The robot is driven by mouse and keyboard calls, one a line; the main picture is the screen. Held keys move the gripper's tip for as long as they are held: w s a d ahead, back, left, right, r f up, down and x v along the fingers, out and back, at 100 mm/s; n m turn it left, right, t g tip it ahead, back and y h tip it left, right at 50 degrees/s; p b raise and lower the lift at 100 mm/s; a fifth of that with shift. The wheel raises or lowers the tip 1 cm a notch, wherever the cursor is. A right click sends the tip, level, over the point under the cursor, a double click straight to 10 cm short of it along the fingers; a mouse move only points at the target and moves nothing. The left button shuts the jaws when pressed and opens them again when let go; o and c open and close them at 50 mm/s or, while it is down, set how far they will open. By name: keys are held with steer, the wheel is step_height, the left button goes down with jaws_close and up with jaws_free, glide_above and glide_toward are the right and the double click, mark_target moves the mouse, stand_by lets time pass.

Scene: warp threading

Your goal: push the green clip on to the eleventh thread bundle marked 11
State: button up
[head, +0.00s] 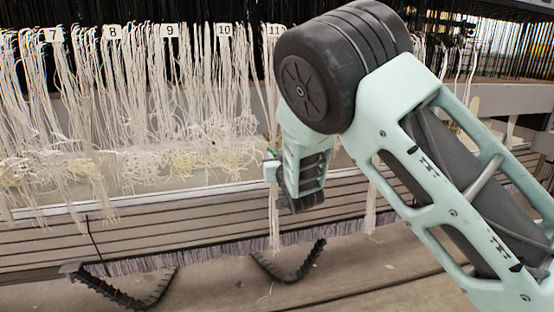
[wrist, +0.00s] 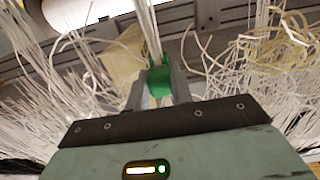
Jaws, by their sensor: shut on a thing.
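The green clip (wrist: 160,82) is held between the fingers of my gripper (wrist: 158,88) in the wrist view. A white thread bundle (wrist: 150,32) runs straight up from the clip; I cannot tell whether it sits inside the clip or just behind it. In the head view my gripper (head: 272,168) is low, below the tag marked 11 (head: 275,30). Only a sliver of green shows there. A thread bundle (head: 274,215) hangs down at the gripper's fingertips. The upper part of bundle 11 is partly hidden by my arm.
Bundles with tags 7 (head: 54,35), 8 (head: 113,32), 9 (head: 171,30) and 10 (head: 224,30) hang to the left. Loose threads tangle in front of the ribbed beam (head: 150,222). Black cable chains (head: 125,290) lie below it.

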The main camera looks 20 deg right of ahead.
steer(key=shift+w, duration=0.85)
stand_by(0.6)
steer(key=o, duration=1.3)
steer(key=shift+s, duration=0.1)
steer(key=shift+s, duration=4.4)
